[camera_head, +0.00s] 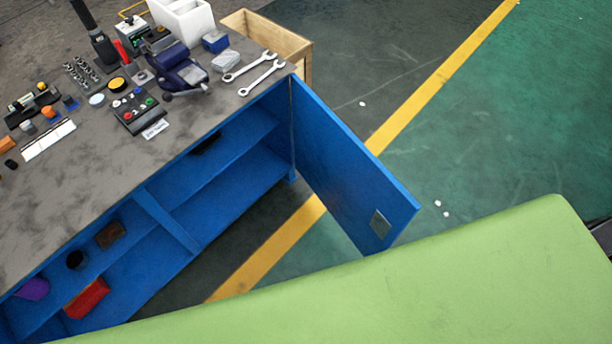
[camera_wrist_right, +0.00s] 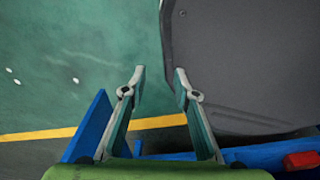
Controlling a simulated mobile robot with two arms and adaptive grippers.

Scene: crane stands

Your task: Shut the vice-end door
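The blue vice-end door (camera_head: 345,160) stands wide open at the right end of the blue workbench (camera_head: 165,218), swung out over the floor. It has a grey plate (camera_head: 380,224) near its free edge. The blue vice (camera_head: 180,75) sits on the bench top above the hinge end. In the right wrist view my right gripper (camera_wrist_right: 160,76) is open, with nothing between its fingers. A blue panel, which looks like the door (camera_wrist_right: 88,128), shows to the left of and beyond the fingers, apart from the fingertips. My left gripper is out of view.
My green arm covers the lower right of the head view. A wooden crate (camera_head: 270,45) stands behind the bench end. The shelves hold a red box (camera_head: 87,298) and several small items. Green floor with a yellow line (camera_head: 430,90) is clear beyond the door.

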